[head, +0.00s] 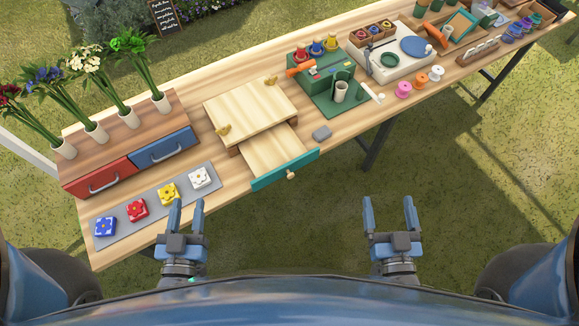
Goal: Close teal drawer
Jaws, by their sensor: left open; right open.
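The teal drawer (285,170) is pulled out of a light wooden box (250,110) and sticks out toward me over the table's front edge. My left gripper (187,207) is open and empty, to the left of the drawer and closer to me. My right gripper (388,208) is open and empty, to the right of the drawer and closer to me. Neither gripper touches the drawer.
A grey mat (120,228) with several flower tiles lies left of the drawer. Behind it stands a chest with a red drawer (97,178) and a blue drawer (165,150), under vases. A grey block (321,133) and a green stand (325,102) are to the right.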

